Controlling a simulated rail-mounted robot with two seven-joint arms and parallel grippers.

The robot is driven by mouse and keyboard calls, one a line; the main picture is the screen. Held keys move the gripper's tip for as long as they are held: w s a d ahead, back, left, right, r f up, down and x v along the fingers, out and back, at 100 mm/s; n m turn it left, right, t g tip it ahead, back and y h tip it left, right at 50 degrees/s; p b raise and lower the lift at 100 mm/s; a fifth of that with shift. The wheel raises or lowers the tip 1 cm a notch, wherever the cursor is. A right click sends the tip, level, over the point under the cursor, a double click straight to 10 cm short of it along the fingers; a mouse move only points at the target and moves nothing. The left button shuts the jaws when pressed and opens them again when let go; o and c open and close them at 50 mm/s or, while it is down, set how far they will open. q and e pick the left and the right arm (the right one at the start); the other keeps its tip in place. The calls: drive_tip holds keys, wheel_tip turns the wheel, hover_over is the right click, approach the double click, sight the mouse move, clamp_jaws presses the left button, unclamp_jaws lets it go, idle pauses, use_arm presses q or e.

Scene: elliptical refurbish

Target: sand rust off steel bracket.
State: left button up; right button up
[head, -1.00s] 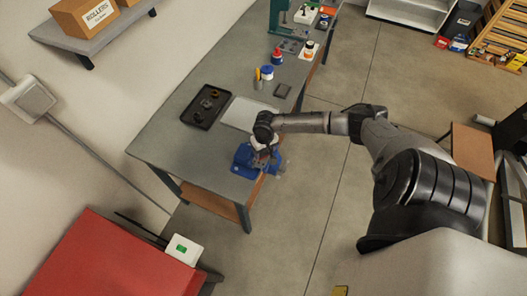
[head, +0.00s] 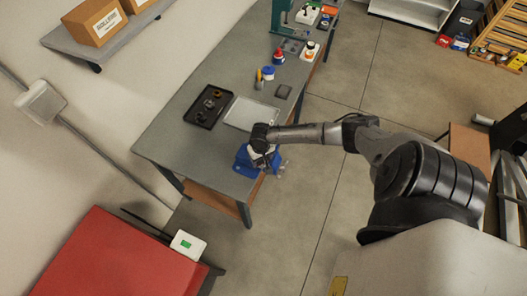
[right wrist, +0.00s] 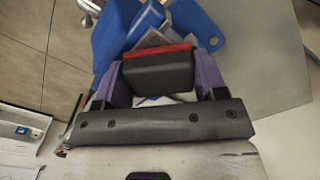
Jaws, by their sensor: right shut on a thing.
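A blue vise (head: 243,163) is at the near end of the grey workbench (head: 180,150); its blue body (right wrist: 195,22) fills the top of the right wrist view. A grey metal piece (right wrist: 153,38), probably the steel bracket, shows at the vise jaws, partly hidden; I cannot make out rust on it. My right gripper (right wrist: 162,78), also in the head view (head: 264,160), is over the vise. Its purple fingers are shut on a black block with a red edge (right wrist: 157,72), likely a sanding block. I cannot tell whether the block touches the metal. My left gripper is not in view.
A black tray (head: 201,119) with small round parts and a pale sheet (head: 240,118) lie behind the vise. Bottles (head: 267,73) and a green press (head: 282,18) stand farther back. A red cabinet (head: 105,258) is at lower left.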

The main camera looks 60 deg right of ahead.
drive_tip(key=shift+a+p, duration=0.3)
drive_tip(key=shift+a, duration=0.5)
drive_tip(key=shift+r+p, duration=0.85)
drive_tip(key=shift+r, duration=2.1)
drive_tip(key=shift+r, duration=0.1)
